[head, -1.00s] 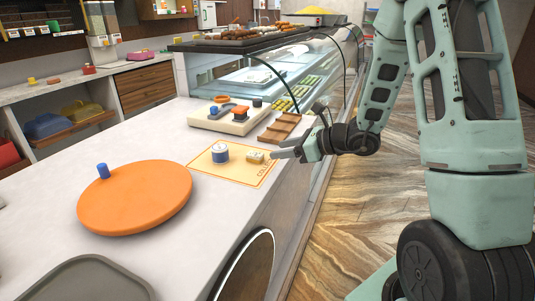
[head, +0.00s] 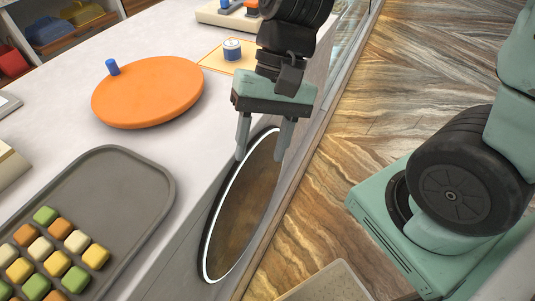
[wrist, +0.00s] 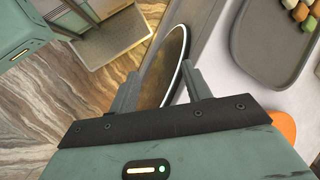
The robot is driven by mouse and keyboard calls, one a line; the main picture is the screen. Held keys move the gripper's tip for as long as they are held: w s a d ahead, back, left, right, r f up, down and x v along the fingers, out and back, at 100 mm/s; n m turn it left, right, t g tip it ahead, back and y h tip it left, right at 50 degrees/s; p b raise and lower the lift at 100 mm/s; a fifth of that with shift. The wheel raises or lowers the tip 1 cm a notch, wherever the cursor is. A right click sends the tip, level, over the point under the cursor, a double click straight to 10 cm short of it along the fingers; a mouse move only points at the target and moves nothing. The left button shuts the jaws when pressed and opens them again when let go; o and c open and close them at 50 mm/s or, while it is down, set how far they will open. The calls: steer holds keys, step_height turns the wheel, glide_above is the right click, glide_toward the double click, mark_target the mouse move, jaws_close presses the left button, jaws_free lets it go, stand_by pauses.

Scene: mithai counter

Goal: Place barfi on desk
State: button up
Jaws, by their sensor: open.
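Several barfi pieces (head: 77,241), green, orange, cream and yellow cubes, lie in rows on a grey tray (head: 115,180) at the lower left of the head view. Some pieces (wrist: 298,12) and the tray (wrist: 262,48) also show at the upper right of the wrist view. My gripper (head: 261,157) points down, open and empty, by the counter's front edge, to the right of the tray and apart from it. Its spread fingers (wrist: 160,70) show nothing between them in the wrist view. The pale counter top (head: 190,155) carries the tray.
A round orange disc (head: 150,95) with a blue peg (head: 113,67) stands behind the tray. A yellow mat (head: 214,60) bears a blue-and-white tin (head: 232,50); my arm hides part of the mat. A round, white-rimmed panel (head: 240,205) is on the counter front. Bare counter lies between tray and disc.

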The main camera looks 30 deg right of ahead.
steer(key=s+n+t+h, duration=0.1)
steer(key=n, duration=0.2)
steer(key=s+a+n+t+h, duration=0.1)
steer(key=n, duration=0.3)
steer(key=s+r+n+t+h, duration=0.1)
steer(key=n+h, duration=0.1)
steer(key=n, duration=0.1)
steer(key=shift+s+a+n, duration=0.15)
steer(key=shift+s+n, duration=0.25)
